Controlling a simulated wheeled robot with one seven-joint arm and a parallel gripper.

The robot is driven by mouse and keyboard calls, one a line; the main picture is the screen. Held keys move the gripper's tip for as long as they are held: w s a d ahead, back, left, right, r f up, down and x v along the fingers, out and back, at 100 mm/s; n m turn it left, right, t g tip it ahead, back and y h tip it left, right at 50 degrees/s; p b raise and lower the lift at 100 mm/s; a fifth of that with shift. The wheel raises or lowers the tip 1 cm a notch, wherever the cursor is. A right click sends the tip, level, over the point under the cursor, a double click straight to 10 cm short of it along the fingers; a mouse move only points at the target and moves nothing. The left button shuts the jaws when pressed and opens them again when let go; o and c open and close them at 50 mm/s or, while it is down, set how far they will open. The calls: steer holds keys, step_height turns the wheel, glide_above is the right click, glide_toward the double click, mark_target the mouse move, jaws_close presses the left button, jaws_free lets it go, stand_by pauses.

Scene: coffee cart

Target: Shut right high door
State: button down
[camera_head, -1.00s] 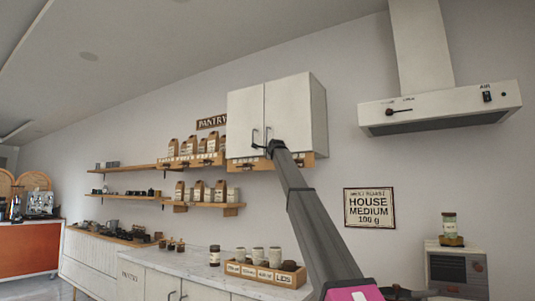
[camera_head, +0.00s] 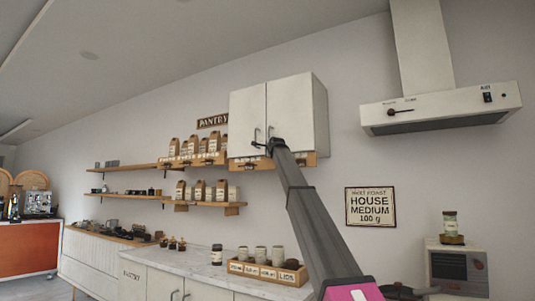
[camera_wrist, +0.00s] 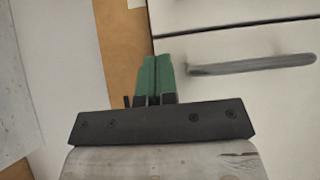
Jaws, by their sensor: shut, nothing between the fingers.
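The white wall cabinet has a left door (camera_head: 248,113) and a right high door (camera_head: 290,107). In the head view the right door looks flush with the left one, with a narrow seam between them. Its dark bar handle (camera_wrist: 250,65) shows clear of my fingers in the wrist view. My gripper (camera_wrist: 155,75) has green fingers that are shut together with nothing between them. It is at the lower edge of the right door, beside the handle's lower end. I cannot tell whether the fingertips touch the door. My arm hides part of the cabinet's underside in the head view.
A wooden shelf strip (camera_head: 303,160) runs under the cabinet. A range hood (camera_head: 440,108) is to the right, with a house medium sign (camera_head: 370,207) below and between. A counter (camera_head: 190,258) holds a wooden lids box (camera_head: 270,272). Open wall lies between cabinet and hood.

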steer(key=s+a, duration=0.5)
steer(key=s, duration=0.5)
steer(key=shift+a+f, duration=0.15)
steer(key=shift+f, duration=0.05)
steer(key=shift+s, duration=0.1)
